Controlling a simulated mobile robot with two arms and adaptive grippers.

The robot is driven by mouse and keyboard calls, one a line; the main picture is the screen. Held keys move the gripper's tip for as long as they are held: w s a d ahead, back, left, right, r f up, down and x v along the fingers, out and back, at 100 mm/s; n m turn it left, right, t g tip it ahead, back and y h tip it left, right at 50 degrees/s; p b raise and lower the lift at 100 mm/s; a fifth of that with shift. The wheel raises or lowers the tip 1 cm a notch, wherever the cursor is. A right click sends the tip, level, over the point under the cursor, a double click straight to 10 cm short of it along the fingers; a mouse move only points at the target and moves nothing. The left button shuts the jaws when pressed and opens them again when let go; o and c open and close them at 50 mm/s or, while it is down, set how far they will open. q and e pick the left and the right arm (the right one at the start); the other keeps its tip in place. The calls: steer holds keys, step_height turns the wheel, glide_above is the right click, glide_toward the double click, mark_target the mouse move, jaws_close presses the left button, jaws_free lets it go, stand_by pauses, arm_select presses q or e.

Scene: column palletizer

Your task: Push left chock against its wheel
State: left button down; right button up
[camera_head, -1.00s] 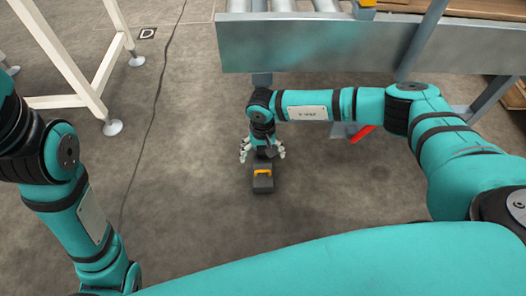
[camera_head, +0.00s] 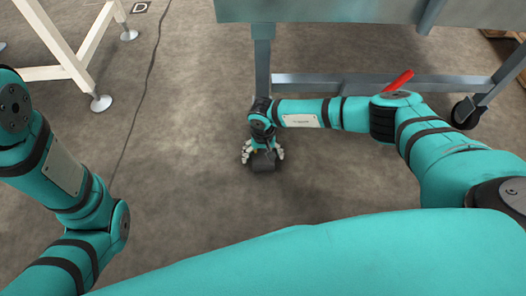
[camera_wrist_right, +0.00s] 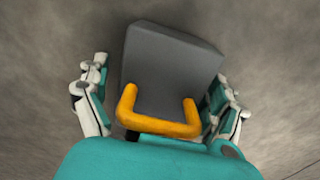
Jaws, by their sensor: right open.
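The chock (camera_head: 263,166) is a dark grey block on the floor with an orange handle (camera_wrist_right: 160,124), clear in the right wrist view. My right gripper (camera_head: 263,155) is low over it and open. In the right wrist view the fingers are spread on both sides of the grey block (camera_wrist_right: 168,68), with a gap at the left and the right finger close to its side. I cannot tell whether that finger touches. A caster wheel (camera_head: 466,112) stands at the right under the conveyor frame. No wheel shows at the chock; my right wrist covers the floor just beyond it. My left gripper is out of view.
The grey conveyor frame (camera_head: 320,10) crosses the top, with a leg (camera_head: 262,60) behind my right wrist and a low crossbar (camera_head: 330,83). A red lever (camera_head: 398,80) shows above my right elbow. White frame feet (camera_head: 101,103) and a cable (camera_head: 150,75) are left. Floor between is clear.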

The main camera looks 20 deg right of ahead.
steer(key=shift+f, duration=0.2)
steer(key=c, duration=1.5)
